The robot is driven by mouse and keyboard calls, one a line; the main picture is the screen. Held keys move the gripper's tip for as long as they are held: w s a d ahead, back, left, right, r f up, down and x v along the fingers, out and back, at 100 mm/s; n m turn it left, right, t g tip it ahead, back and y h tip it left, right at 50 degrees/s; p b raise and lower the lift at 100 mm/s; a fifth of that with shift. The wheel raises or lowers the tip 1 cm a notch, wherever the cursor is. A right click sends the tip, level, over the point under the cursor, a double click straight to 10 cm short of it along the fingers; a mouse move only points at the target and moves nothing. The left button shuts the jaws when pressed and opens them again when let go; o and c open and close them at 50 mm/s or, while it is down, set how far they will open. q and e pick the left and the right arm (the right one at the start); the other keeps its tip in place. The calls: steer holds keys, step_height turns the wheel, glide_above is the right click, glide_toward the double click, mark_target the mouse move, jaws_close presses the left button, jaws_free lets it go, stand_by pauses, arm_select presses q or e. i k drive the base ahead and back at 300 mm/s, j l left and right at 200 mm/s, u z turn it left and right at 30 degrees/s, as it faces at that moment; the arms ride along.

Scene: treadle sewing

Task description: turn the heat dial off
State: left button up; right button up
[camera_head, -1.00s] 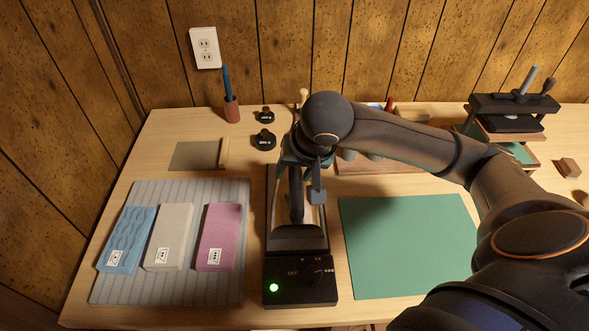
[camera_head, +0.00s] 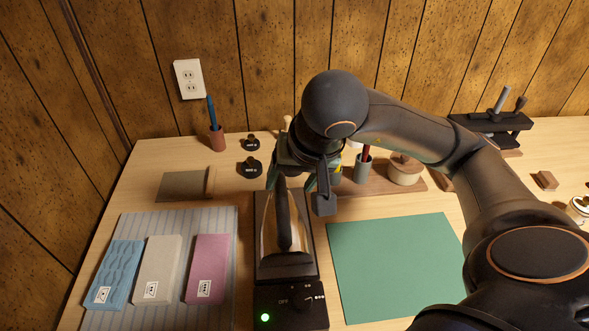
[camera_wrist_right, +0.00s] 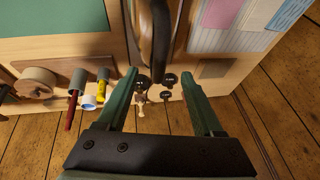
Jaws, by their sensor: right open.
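The heat dial (camera_head: 308,301) is a small dark knob on the front panel of a black base (camera_head: 290,292), at the bottom of the head view. Pale markings, one reading OFF, surround it; its exact setting is too small to tell. A green light (camera_head: 265,317) glows left of it. My right gripper (camera_head: 291,180) is open and empty above the iron's far end, away from the dial. In the right wrist view the handle (camera_wrist_right: 153,40) lies beyond the fingertips. My left gripper is not in view.
A green mat (camera_head: 395,260) lies right.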

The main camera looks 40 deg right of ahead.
mark_target(303, 303)
steer(key=k+j, duration=0.1)
steer(key=k, duration=0.4)
steer(key=k+j, duration=0.1)
steer(key=k, duration=0.4)
